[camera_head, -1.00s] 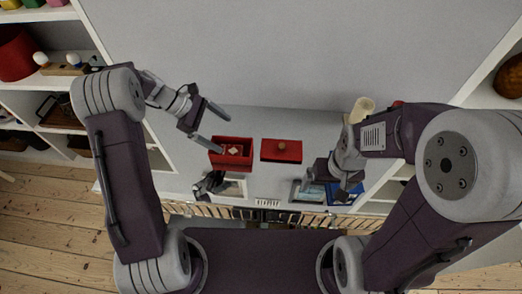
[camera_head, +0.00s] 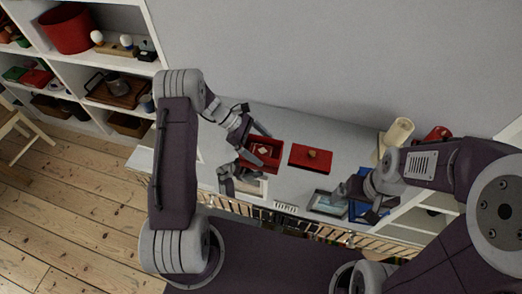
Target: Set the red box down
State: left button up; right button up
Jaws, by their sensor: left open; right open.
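The red box (camera_head: 274,147) is open-topped, with small pale and red contents inside, and appears to rest on the white counter. Its red lid-like panel (camera_head: 305,163) with a small knob lies just to its right. My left gripper (camera_head: 264,148) is open at the left side of the box, with its fingers apart over the box's left part. Whether the fingers touch the box is unclear. My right gripper (camera_head: 346,192) is open over the blue and dark flat items, right of the red panel; its fingers are hard to make out.
The white counter (camera_head: 225,118) runs along the grey wall. A cream cylinder (camera_head: 397,131) and a red object (camera_head: 437,134) stand at its right. A framed picture (camera_head: 327,203) and a blue tray (camera_head: 362,210) lie near the front edge. Shelves (camera_head: 140,62) stand at left.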

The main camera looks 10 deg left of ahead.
pick_arm(q)
jog(key=x, duration=0.3)
jog(key=shift+w+d+r, duration=0.1)
jog(key=shift+w, duration=0.05)
jog(key=c, duration=1.6)
jog(key=shift+r, duration=0.1)
jog(key=shift+r, duration=0.6)
notch_tip(320, 180, up, 3)
jog(key=shift+f, duration=0.15)
jog(key=s+d+r, duration=0.1)
jog(key=d+r, duration=0.1)
jog(key=d, duration=0.1)
jog(key=s+d+r, duration=0.1)
jog(key=d+r, duration=0.1)
jog(key=d, duration=0.2)
jog(key=s+d+r, duration=0.1)
jog(key=d+r, duration=0.2)
jog(key=d, duration=0.1)
jog(key=shift+s, duration=0.35)
